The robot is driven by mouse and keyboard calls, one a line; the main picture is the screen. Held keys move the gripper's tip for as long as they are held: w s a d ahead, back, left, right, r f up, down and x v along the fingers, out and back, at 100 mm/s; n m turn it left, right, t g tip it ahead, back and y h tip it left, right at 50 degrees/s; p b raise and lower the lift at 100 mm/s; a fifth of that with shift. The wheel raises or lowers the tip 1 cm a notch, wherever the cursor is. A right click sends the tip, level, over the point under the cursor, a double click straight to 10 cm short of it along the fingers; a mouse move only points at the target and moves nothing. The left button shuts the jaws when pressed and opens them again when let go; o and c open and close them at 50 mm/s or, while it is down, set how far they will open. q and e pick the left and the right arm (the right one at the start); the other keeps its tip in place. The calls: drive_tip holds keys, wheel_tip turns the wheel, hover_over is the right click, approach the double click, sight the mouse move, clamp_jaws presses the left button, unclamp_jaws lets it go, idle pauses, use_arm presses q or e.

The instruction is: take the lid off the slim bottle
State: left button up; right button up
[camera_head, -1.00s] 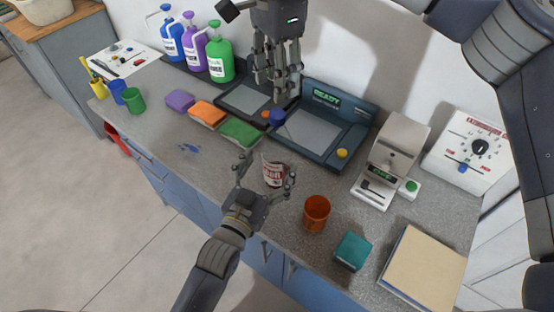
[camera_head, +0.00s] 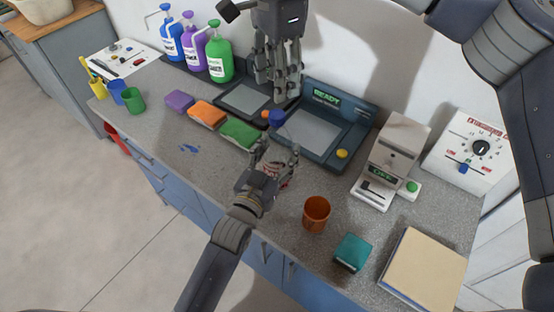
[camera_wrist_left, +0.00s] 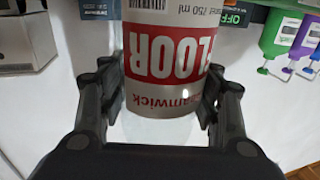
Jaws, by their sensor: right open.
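The slim bottle, with a red and white FLOOR label (camera_wrist_left: 165,60), stands between the fingers of my left gripper (camera_wrist_left: 165,100) in the left wrist view, where its print is upside down. The fingers lie close along both sides; I cannot tell whether they press on it. In the head view the left gripper (camera_head: 276,158) hides most of the bottle (camera_head: 273,169). My right gripper (camera_head: 277,92) hangs above and behind it, open. A small blue round thing (camera_head: 277,118) shows just below its fingers; I cannot tell whether it is the lid. The bottle's top is not clear.
An orange cup (camera_head: 316,213), a teal box (camera_head: 352,252) and a folder (camera_head: 424,270) are to the right. A dark READY device (camera_head: 322,158) is behind the bottle. Sponges (camera_head: 239,132) and pump bottles (camera_head: 220,55) are to the left.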

sight(277, 114)
use_arm(q)
clamp_jaws()
use_arm(e)
drive_tip(key=m, duration=4)
drive_tip(key=shift+f+m, duration=0.3)
drive_tip(key=shift+f, duration=0.2)
wheel_tip(277, 114, down, 7)
